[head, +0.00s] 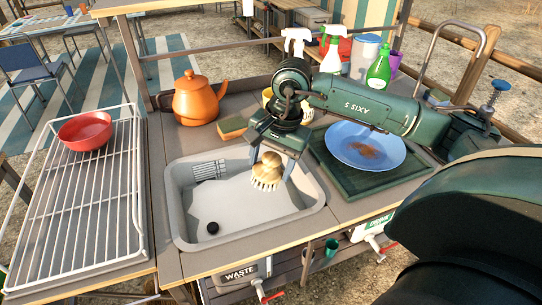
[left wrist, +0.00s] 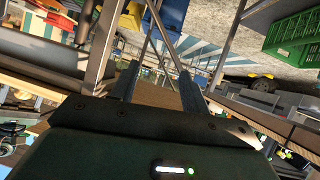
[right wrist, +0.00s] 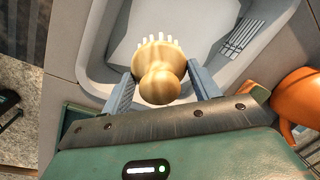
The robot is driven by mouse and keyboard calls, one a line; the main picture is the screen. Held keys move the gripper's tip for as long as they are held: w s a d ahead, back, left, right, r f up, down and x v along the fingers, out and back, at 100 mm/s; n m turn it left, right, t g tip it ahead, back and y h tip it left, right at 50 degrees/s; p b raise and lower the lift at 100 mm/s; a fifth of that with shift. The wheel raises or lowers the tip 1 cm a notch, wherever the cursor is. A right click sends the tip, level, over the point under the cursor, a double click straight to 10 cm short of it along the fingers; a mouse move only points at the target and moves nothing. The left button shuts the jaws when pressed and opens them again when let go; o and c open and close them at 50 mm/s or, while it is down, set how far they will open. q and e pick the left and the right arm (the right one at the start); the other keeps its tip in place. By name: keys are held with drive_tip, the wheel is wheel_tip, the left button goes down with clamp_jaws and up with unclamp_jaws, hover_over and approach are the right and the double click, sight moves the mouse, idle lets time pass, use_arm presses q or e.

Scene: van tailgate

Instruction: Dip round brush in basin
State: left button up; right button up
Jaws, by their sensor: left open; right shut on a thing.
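The round brush (head: 267,172) has a pale wooden knob and light bristles that point down. My right gripper (head: 271,165) is shut on the brush and holds it over the right part of the grey basin (head: 178,215). The right wrist view shows the brush (right wrist: 160,75) between the two fingers of the right gripper (right wrist: 158,85), with the basin (right wrist: 100,45) beyond it. Whether the bristles touch the water in the basin I cannot tell. My left gripper (left wrist: 165,85) shows only in the left wrist view, open and empty, away from the basin.
A wire rack (head: 85,205) with a red bowl (head: 86,131) stands left of the basin. An orange kettle (head: 199,99) and a sponge (head: 231,128) are behind it. A blue plate (head: 350,137) with a brown stain lies right on a green board (head: 330,170). Spray bottles (head: 332,50) stand behind.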

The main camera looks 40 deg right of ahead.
wheel_tip(320, 180, down, 3)
drive_tip(key=b, duration=0.2)
drive_tip(key=shift+f+b, duration=0.15)
drive_tip(key=shift+b, duration=0.2)
drive_tip(key=shift+f+b, duration=0.35)
drive_tip(key=shift+f, duration=0.05)
wheel_tip(320, 180, down, 2)
drive_tip(key=shift+f+b, duration=0.25)
drive_tip(key=shift+b, duration=0.95)
drive_tip(key=shift+f+b, duration=0.75)
drive_tip(key=shift+f, duration=0.05)
drive_tip(key=shift+f+b, duration=0.6)
drive_tip(key=shift+f, duration=0.05)
use_arm(q)
drive_tip(key=a+t, duration=0.1)
drive_tip(key=s+a+t, duration=0.1)
drive_tip(key=shift+s+a+t, duration=0.1)
drive_tip(key=shift+a+t, duration=0.1)
drive_tip(key=shift+t, duration=0.1)
drive_tip(key=shift+s+d+f, duration=0.1)
drive_tip(key=shift+f, duration=0.05)
